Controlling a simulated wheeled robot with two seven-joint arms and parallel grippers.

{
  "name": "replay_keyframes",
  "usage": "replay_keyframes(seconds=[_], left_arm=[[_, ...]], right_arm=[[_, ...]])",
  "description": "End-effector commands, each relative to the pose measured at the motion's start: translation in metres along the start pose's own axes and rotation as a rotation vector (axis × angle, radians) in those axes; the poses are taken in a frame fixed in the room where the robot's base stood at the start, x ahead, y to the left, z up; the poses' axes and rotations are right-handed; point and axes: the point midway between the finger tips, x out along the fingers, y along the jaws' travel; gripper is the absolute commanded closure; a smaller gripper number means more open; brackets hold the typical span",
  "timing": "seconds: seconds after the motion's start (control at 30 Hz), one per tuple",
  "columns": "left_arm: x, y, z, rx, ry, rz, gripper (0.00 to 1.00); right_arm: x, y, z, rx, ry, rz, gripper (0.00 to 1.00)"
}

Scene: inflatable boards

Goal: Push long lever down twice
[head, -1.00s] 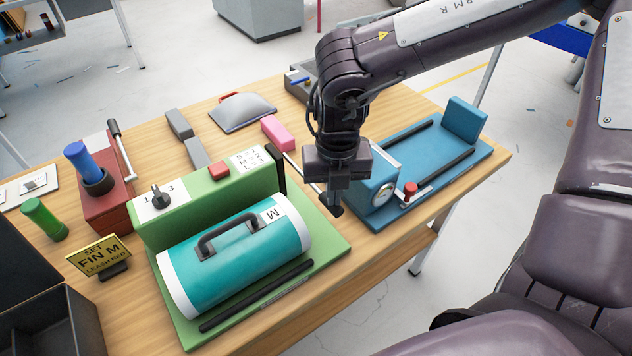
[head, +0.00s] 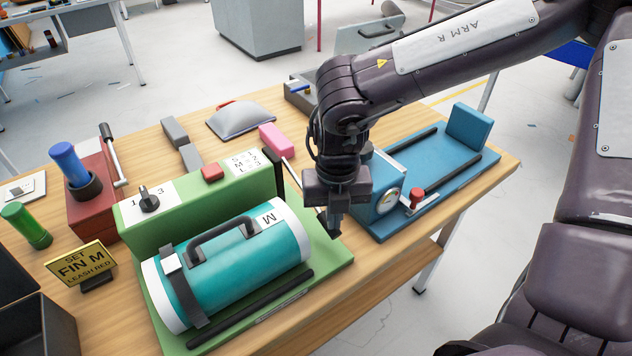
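The green machine (head: 222,195) has a thin grey lever (head: 291,172) at its right end, running from a black slotted plate (head: 272,163) down to the right. My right gripper (head: 334,228) points down at the lever's outer end. Its fingers look closed together; the lever's tip is hidden behind them, so I cannot tell whether it is gripped or only touched. A teal roll (head: 245,262) with a black handle lies on the machine's green base, with a grey strap (head: 182,285) around its left end. My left gripper is out of view.
A blue machine (head: 382,200) with a gauge and red knob stands close right of my gripper. A red block (head: 92,205) with another lever, a green cylinder (head: 27,226) and a yellow sign (head: 82,262) stand left. The table's front edge is near.

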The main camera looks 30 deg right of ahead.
Motion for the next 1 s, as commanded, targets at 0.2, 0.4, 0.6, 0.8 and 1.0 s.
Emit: replay_keyframes(seconds=[0.2, 0.4, 0.6, 0.8, 1.0], left_arm=[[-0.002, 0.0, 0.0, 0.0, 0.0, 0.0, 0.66], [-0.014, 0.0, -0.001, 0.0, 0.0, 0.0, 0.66], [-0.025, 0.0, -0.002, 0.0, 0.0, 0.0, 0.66], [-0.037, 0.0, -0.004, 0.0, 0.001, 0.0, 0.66], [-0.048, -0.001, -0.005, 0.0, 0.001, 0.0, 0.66]], right_arm=[[-0.002, -0.001, 0.0, 0.0, 0.001, -0.001, 1.0], [-0.022, 0.0, 0.0, 0.001, -0.001, -0.001, 1.0], [-0.043, 0.0, 0.001, 0.001, -0.002, -0.001, 1.0], [-0.063, 0.0, 0.001, 0.0, -0.003, 0.0, 1.0], [-0.083, 0.0, 0.0, 0.0, -0.002, 0.0, 1.0]])
